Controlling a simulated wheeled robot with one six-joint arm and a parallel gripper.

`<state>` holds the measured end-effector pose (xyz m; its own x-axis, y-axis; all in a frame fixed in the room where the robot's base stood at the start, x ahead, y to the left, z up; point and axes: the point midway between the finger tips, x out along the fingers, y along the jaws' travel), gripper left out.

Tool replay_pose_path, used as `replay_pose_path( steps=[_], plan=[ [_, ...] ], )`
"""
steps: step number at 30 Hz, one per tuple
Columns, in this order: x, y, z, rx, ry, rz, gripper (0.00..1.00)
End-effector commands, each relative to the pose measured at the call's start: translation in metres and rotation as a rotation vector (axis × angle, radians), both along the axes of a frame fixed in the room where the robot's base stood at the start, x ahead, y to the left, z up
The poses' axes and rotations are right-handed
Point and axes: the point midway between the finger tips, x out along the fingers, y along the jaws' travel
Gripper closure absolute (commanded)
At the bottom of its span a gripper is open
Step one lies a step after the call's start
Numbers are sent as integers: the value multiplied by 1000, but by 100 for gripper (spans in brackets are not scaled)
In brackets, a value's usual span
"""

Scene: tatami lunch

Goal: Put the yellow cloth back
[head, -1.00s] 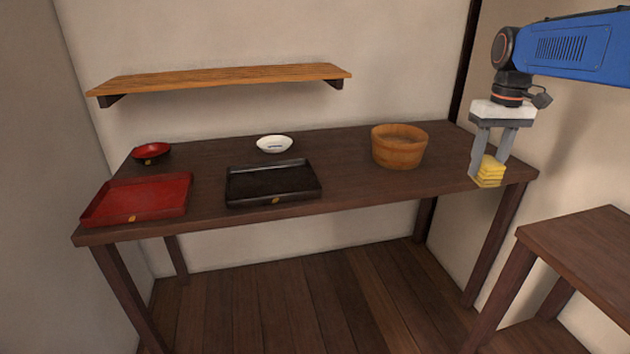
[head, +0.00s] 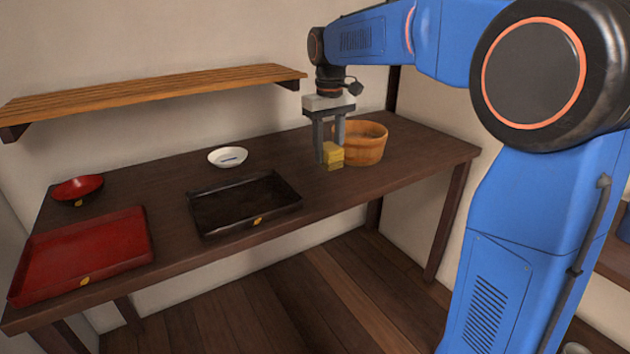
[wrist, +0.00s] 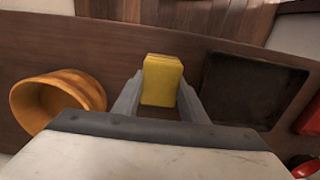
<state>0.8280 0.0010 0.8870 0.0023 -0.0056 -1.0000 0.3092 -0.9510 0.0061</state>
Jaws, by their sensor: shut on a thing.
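The folded yellow cloth (head: 333,156) is between the fingers of my gripper (head: 329,152), which is shut on it. In the head view it is in front of the wooden tub's left side, over the table. In the wrist view the yellow cloth (wrist: 161,82) sits between both fingertips of my gripper (wrist: 160,100), with the tub on the left and the black tray on the right. I cannot tell whether the cloth touches the table. My fingers hide part of it.
The dark table (head: 165,172) holds a wooden tub (head: 365,148), a black tray (head: 245,213), a white bowl (head: 228,157), a red bowl (head: 77,188) and a red tray (head: 85,256). A wooden shelf (head: 150,91) hangs above. The table's right end is clear.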

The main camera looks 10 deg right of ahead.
Motion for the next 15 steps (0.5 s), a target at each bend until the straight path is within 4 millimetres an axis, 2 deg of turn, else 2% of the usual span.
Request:
replay_pose_path(
  steps=[4, 15],
  plan=[
    [-1, 0, -26, 0, 3, 0, 83],
    [0, 0, -56, -1, 2, 0, 83]
  ],
)
